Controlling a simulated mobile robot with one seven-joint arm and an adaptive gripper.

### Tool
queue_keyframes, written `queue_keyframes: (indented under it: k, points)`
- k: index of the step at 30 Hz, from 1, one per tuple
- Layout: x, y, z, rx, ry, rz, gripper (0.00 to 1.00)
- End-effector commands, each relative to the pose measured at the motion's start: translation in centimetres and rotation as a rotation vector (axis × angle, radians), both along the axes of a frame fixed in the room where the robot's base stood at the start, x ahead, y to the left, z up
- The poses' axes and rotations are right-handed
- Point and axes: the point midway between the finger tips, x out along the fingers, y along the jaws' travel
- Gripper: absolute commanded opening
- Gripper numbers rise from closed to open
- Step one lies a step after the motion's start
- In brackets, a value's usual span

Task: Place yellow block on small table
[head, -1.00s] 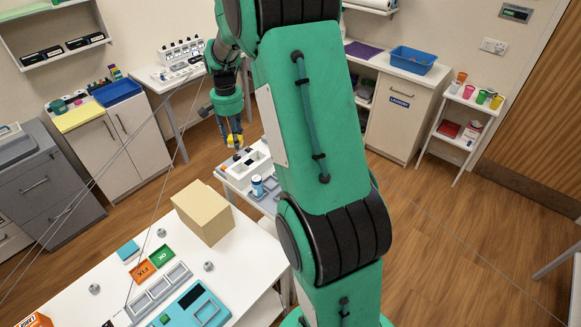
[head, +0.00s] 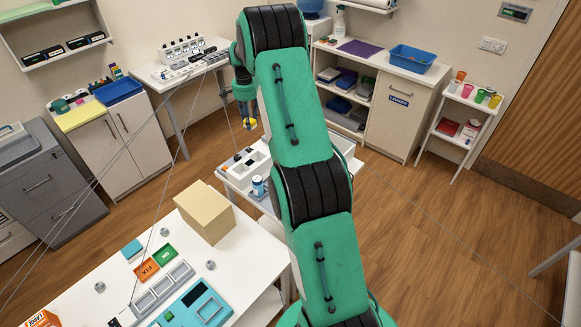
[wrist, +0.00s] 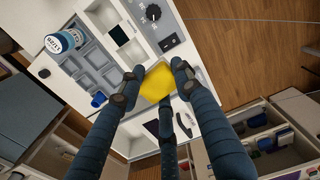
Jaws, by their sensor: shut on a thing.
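My gripper (head: 248,121) is shut on a yellow block (head: 250,125) and holds it in the air near the far side of a small white table (head: 231,179). In the wrist view, the fingers of my gripper (wrist: 158,88) close around the yellow block (wrist: 157,82) from several sides. The white table (wrist: 207,97) shows below and behind the block. The fingers hide part of the tabletop, and my arm hides the table's right part in the head view.
A larger white table (head: 245,257) with a cardboard box (head: 207,211) stands nearer.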

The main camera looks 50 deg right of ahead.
Motion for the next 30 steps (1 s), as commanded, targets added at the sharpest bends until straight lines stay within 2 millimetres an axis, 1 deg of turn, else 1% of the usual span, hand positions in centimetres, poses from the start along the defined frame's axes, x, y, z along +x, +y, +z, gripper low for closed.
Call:
queue_keyframes:
  k: [1,6,12,15,16,18,21,25,30]
  points:
    - [0.3,-0.9,-0.5,0.001,0.001,-0.02,0.11]
    - [1.4,-3.7,-2.1,0.001,0.001,-0.091,0.11]
    - [2.2,-6.3,-3.7,0.001,0.0,-0.16,0.11]
    - [2.5,-7.3,-4.3,0.001,-0.001,-0.185,0.11]
    - [2.4,-7.1,-5.3,0.002,0.002,-0.183,0.11]
    - [2.4,-7.1,-6.6,0.002,0.001,-0.182,0.11]
    - [2.4,-7.1,-8.1,0.002,0.001,-0.182,0.11]
    - [2.4,-7.1,-9.0,0.001,-0.001,-0.182,0.11]
    - [2.4,-7.1,-9.2,0.001,-0.001,-0.182,0.11]
